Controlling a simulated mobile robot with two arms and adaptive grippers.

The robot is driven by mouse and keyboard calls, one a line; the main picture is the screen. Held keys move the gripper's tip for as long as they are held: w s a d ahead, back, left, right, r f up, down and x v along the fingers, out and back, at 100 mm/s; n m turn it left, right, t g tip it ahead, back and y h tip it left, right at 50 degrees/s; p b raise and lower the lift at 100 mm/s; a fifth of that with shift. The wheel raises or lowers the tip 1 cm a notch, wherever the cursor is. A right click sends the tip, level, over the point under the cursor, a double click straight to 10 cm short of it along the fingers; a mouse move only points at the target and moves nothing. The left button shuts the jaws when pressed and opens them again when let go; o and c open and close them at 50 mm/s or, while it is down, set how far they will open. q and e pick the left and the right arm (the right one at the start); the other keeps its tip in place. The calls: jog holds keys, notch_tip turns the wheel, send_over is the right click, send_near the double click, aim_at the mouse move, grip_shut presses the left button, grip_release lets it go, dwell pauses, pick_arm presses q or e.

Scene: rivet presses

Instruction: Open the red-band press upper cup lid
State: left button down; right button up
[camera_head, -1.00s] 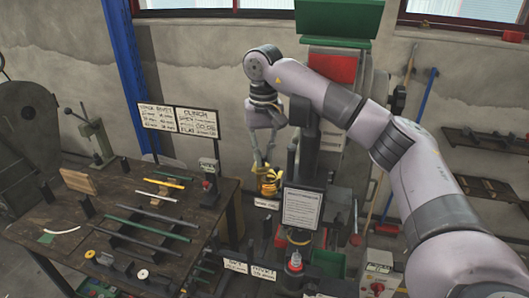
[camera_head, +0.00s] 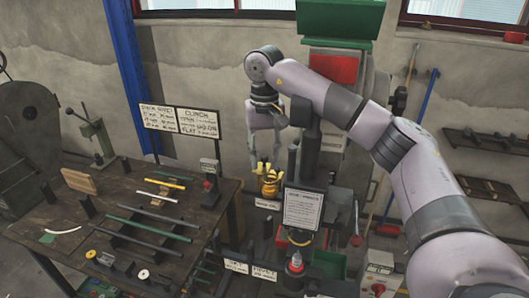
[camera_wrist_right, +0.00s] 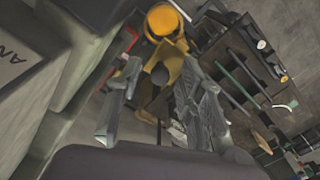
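A yellow cup-like part (camera_head: 268,183) sits low beside the dark press column (camera_head: 308,150). In the right wrist view a yellow rounded part (camera_wrist_right: 165,20) shows at the top, with a yellow body (camera_wrist_right: 172,62) below it. I cannot tell which piece is the lid or whether it is raised. My right gripper (camera_head: 265,162) points down just above the yellow part. In the wrist view its two fingers (camera_wrist_right: 158,105) are spread, with nothing held between them. No red band is clear on the cup. My left gripper is not in view.
A work table (camera_head: 55,222) with rods and small parts stands at the left. A paper sign (camera_head: 302,209) stands right of the cup, close to the gripper. A red panel (camera_head: 333,68) is on the machine behind. A red-edged surface (camera_wrist_right: 122,50) lies beside the fingers.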

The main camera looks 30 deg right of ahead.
aim_at(265, 156)
notch_tip(265, 156, up, 12)
dwell(0.6)
